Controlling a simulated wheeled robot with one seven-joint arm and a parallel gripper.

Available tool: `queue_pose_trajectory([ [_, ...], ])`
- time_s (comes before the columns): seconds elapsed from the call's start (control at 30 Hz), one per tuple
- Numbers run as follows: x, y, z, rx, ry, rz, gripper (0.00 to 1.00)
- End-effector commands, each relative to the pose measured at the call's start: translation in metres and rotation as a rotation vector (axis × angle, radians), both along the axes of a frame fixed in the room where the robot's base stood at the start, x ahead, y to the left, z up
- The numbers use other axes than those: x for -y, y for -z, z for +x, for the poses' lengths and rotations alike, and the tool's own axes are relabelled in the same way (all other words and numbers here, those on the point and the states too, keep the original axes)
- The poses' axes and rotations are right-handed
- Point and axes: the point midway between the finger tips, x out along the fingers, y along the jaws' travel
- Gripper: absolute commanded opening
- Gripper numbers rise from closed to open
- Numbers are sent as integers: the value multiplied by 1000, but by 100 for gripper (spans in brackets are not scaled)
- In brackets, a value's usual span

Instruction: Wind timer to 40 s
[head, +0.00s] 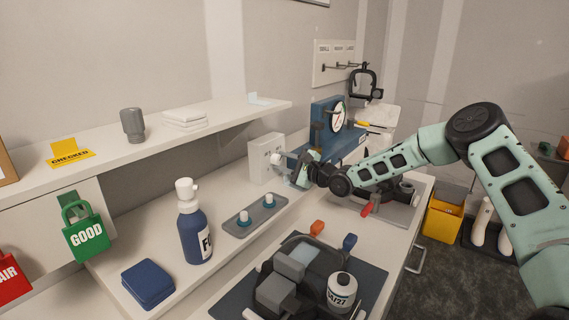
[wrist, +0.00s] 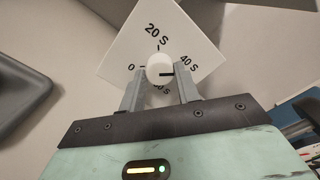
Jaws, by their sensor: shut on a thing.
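The timer is a white square plate (head: 262,160) on the wall side of the bench; in the wrist view its face (wrist: 125,45) appears tilted like a diamond. It is marked 0 at left, 20 S at top, 40 S at right, and a partly hidden label below. Its round white knob (wrist: 158,66) has a dark pointer line directed right, close to and slightly below the 40 S label. My gripper (wrist: 160,80) is shut on the knob, one finger on each side. In the head view my gripper (head: 297,172) reaches the timer from the right.
A blue device with a dial gauge (head: 335,115) stands just behind my gripper. A grey tray (head: 262,221) with two white-capped pieces, a blue bottle (head: 195,230) and a dark mat (head: 235,299) with equipment are in front. A shelf (head: 215,112) runs above left.

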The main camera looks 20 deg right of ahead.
Motion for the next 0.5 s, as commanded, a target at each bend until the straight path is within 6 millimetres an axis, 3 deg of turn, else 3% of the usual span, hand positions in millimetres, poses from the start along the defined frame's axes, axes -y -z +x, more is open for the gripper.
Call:
queue_pose_trajectory([
  [0.5,0,4,-1,-43,-1,48,9],
])
